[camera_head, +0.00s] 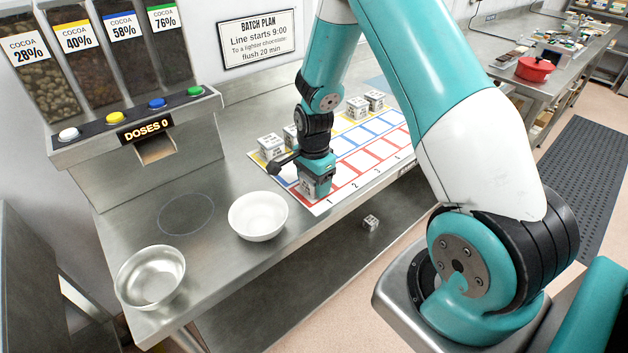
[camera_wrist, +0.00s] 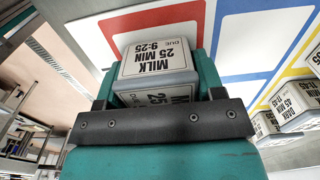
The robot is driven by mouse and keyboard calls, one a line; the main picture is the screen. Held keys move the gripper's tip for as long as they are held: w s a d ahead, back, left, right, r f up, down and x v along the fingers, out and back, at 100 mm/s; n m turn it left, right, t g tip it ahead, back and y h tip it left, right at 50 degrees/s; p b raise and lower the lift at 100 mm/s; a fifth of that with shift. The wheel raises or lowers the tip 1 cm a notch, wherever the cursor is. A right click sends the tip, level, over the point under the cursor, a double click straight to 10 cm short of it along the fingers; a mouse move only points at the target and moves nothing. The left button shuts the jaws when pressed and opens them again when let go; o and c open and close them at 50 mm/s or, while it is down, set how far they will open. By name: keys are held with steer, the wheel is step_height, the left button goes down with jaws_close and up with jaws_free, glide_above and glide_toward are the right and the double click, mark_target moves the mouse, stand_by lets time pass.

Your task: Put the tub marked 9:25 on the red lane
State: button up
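The tub marked 9:25 (camera_wrist: 158,62), labelled MILK 25 MIN, sits between the two teal fingers of my gripper (camera_wrist: 160,75) in the wrist view. The fingers appear close against its sides. In the head view, my gripper (camera_head: 316,170) points down at the near end of the lane board, with the tub (camera_head: 309,189) low at its tip. The red lane (camera_head: 345,174) is the front row, with numbers along its edge. The tub is over or on its first cell; I cannot tell whether its base touches the board.
More tubs stand at the yellow lane's left end (camera_head: 271,147) and far end (camera_head: 357,107). One tub (camera_head: 371,222) lies below the counter. A white bowl (camera_head: 258,216) and a metal bowl (camera_head: 151,278) stand left of the board. Red cells farther right are empty.

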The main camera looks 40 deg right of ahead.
steer(key=o, duration=0.4)
step_height(320, 180, up, 12)
steer(key=shift+f+b, duration=0.2)
steer(key=shift+b, duration=0.75)
steer(key=s+a+r+n+y, duration=0.1)
steer(key=s+a+r+n, duration=0.4)
steer(key=a+n, duration=0.25)
steer(key=s+a+r+n+y, duration=0.1)
steer(key=s+a+r+n, duration=0.4)
steer(key=a+n, duration=0.3)
steer(key=s+a+r+n+y, duration=0.1)
steer(key=s+a+n, duration=0.2)
steer(key=s, duration=0.3)
steer(key=s+a+r+n+y, duration=0.1)
steer(key=s+a+n, duration=0.3)
steer(key=s+n, duration=0.2)
steer(key=shift+s+r, duration=0.15)
steer(key=shift+r, duration=0.25)
